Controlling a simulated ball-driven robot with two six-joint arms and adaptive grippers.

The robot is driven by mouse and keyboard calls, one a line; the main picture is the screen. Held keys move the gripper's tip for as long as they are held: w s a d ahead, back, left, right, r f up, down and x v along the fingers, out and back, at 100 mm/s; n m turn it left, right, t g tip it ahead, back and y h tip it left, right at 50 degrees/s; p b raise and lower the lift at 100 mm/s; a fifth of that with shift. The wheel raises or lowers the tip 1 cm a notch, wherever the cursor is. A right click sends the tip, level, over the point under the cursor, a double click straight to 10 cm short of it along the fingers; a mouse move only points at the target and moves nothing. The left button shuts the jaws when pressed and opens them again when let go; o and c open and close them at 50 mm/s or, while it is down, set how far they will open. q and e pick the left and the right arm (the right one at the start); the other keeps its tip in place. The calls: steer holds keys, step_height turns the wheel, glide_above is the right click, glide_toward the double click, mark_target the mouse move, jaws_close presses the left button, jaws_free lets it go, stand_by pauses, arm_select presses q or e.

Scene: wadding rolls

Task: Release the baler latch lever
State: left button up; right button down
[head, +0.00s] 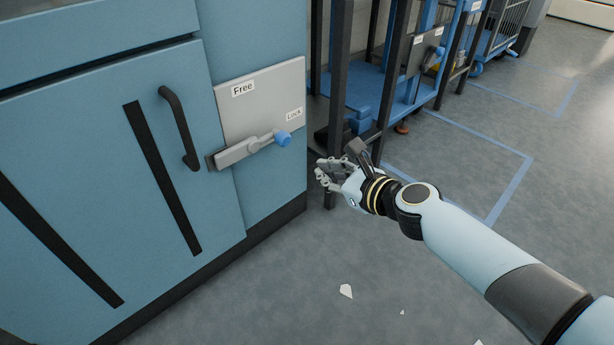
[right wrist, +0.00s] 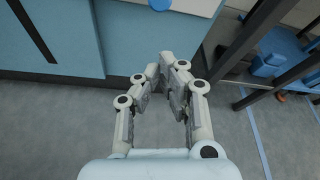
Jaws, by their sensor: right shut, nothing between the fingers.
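The baler (head: 185,75) is a blue cabinet on the left with a grey latch plate (head: 260,95) on its front. The plate has a "Free" label (head: 243,88) at upper left and a "Lock" label (head: 294,113) at lower right. The grey latch lever (head: 238,151) lies nearly level, its blue knob (head: 283,138) just below "Lock". The knob also shows at the top edge of the right wrist view (right wrist: 160,4). My right gripper (head: 322,174) is shut and empty, to the right of and below the knob, apart from it. My left gripper is out of view.
A black door handle (head: 178,128) stands out left of the plate. A dark-framed rack with a blue deck (head: 365,92) is close behind my right gripper. White scraps (head: 346,291) lie on the grey floor, which is otherwise clear in front.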

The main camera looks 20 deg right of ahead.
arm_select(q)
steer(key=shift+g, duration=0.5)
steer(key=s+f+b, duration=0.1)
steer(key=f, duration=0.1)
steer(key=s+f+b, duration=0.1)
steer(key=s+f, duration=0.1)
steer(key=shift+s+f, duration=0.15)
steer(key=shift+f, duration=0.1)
arm_select(e)
steer(key=f, duration=0.1)
steer(key=w+f, duration=0.1)
steer(key=f, duration=0.1)
steer(key=shift+w+d, duration=0.15)
steer(key=shift+w, duration=0.1)
